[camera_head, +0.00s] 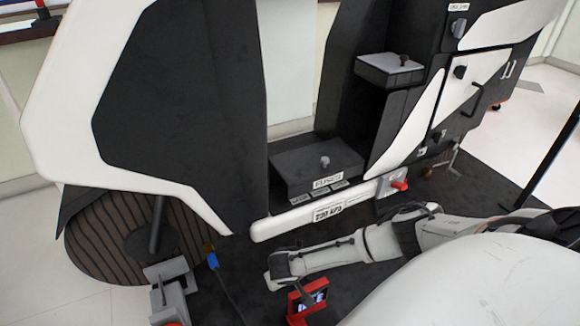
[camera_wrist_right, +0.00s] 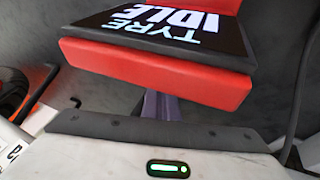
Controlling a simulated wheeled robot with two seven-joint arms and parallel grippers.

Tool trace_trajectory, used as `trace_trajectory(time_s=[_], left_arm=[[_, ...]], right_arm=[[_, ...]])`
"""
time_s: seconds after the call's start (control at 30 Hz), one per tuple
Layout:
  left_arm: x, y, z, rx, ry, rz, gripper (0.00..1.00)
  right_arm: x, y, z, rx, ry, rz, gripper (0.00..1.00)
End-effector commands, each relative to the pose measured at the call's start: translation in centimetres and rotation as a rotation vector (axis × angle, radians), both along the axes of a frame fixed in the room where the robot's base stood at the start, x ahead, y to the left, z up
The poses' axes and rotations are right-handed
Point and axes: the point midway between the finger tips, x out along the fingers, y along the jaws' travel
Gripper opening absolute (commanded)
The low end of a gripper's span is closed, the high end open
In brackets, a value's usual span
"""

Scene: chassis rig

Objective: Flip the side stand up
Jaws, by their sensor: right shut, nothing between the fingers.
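The black and white chassis rig (camera_head: 190,90) fills the upper part of the head view. I cannot tell for certain which part is the side stand. A dark post (camera_head: 157,225) comes down in front of the striped wheel (camera_head: 90,240) at the lower left. A red-tipped lever (camera_head: 400,185) sits on a grey plate at the rig's lower rail. My right arm reaches in from the right, and my right gripper (camera_head: 272,283) is low over the dark floor, shut and empty, apart from both parts. My left gripper is not in view.
A red device with a screen (camera_head: 308,298) stands close by my right gripper; it fills the top of the right wrist view (camera_wrist_right: 160,72). A grey clamp-like stand (camera_head: 170,288) and blue-ended cable (camera_head: 213,262) are at the lower left. A dark pole (camera_head: 555,150) leans at the right.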

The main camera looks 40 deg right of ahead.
Motion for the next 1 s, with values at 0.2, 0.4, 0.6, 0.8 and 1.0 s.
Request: trace_trajectory(time_s=[0.2,0.4,0.6,0.8,1.0], left_arm=[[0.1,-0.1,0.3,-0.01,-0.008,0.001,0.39],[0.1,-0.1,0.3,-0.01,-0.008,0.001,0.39],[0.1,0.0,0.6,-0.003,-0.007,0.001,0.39],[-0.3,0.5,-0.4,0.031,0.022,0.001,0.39],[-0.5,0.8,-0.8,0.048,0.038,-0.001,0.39]], right_arm=[[-0.2,-0.4,-0.3,0.001,0.001,0.0,0.0],[-0.2,-0.4,-0.2,0.0,0.0,0.0,0.0],[-0.4,-0.6,-0.2,-0.015,0.007,-0.003,0.0],[-0.7,-1.2,-0.3,-0.049,0.018,-0.008,0.0],[-1.0,-1.6,-0.3,-0.074,0.026,-0.013,0.0]])
